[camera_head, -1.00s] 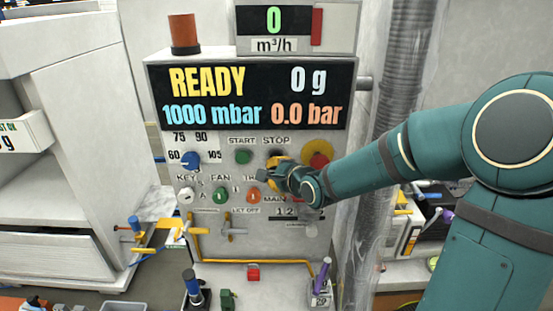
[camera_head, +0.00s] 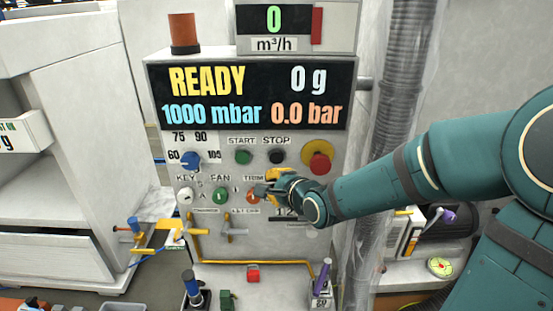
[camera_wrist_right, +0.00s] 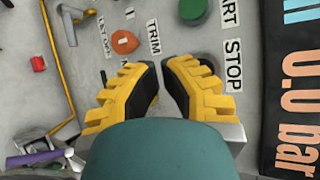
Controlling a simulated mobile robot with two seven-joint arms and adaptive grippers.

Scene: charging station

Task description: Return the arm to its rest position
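My right arm comes in from the right in the head view. Its gripper (camera_head: 268,185), with yellow fingers, is in front of the control panel (camera_head: 270,250), close to the orange TRIM knob (camera_head: 252,196). In the right wrist view, the fingers (camera_wrist_right: 161,66) are a little apart and only grey panel shows between them. The TRIM knob (camera_wrist_right: 124,41) and the green START button (camera_wrist_right: 193,9) lie beyond the fingertips. The black STOP button (camera_head: 277,157) is uncovered in the head view. My left gripper is not in view.
The red and yellow button (camera_head: 318,160) is just above my right wrist. A grey ribbed duct (camera_head: 395,90) stands close behind the right forearm. A purple-handled lever (camera_head: 322,275) and a blue-handled one (camera_head: 191,285) stand below the panel. A white cabinet (camera_head: 80,160) is at left.

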